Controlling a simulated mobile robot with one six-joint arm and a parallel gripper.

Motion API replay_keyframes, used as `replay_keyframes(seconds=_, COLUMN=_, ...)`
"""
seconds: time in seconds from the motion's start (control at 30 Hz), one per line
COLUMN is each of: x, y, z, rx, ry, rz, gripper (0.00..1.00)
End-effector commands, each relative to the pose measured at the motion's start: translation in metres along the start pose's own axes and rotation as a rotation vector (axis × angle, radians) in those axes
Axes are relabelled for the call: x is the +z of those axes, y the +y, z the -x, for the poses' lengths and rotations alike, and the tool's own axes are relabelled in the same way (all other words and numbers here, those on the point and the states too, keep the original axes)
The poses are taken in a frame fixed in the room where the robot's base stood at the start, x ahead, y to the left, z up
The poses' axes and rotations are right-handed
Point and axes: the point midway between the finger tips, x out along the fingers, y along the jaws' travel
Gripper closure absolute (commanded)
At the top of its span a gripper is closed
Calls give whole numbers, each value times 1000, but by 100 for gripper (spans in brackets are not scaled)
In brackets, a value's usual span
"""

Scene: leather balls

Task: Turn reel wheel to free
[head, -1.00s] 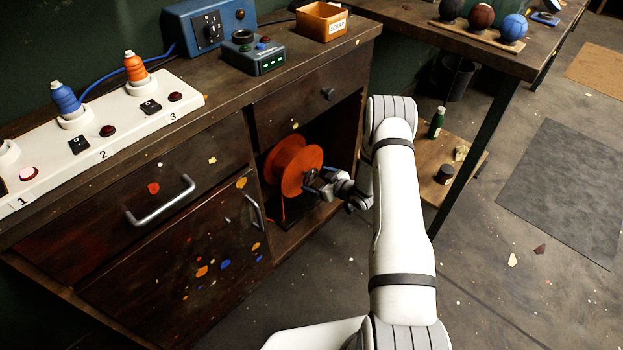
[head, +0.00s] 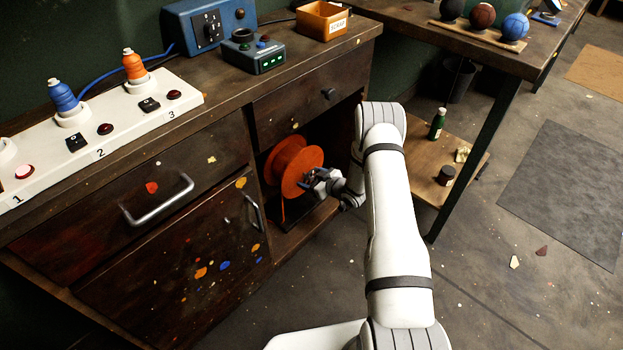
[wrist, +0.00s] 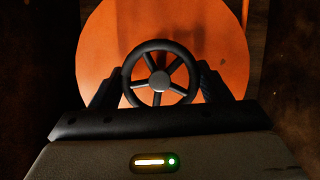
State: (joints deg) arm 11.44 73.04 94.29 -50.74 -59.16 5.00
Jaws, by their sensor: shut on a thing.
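The orange reel (head: 289,163) sits in the open bay of the cabinet, below a drawer. In the wrist view its orange flange (wrist: 215,40) fills the upper middle. A black spoked reel wheel (wrist: 159,46) with a grey hub stands in front of the flange. My gripper (wrist: 158,90) is shut on the reel wheel, one finger on each side of its rim. In the head view my gripper (head: 312,180) is at the right face of the reel, and the wheel is mostly hidden there. An orange strand hangs below the reel.
The bay is narrow, with dark cabinet walls around the reel. A cabinet door with a handle (head: 253,214) is to its left, a drawer (head: 305,100) above. A side table with a low shelf (head: 425,188) stands right of my arm. Open floor lies in front.

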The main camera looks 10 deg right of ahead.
Motion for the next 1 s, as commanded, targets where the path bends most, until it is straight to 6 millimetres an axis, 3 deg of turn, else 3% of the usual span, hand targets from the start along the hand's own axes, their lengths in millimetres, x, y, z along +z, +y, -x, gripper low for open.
replay_keyframes(seconds=0.13, x=0, y=-1, z=0, rx=-2, ry=0, rz=0, gripper=53)
replay_keyframes(seconds=0.8, x=0, y=-2, z=-1, rx=53, ry=1, rz=142, gripper=53)
replay_keyframes(seconds=0.83, x=0, y=-2, z=-1, rx=53, ry=1, rz=142, gripper=29)
replay_keyframes(seconds=1.0, x=0, y=-2, z=-1, rx=54, ry=0, rz=141, gripper=15)
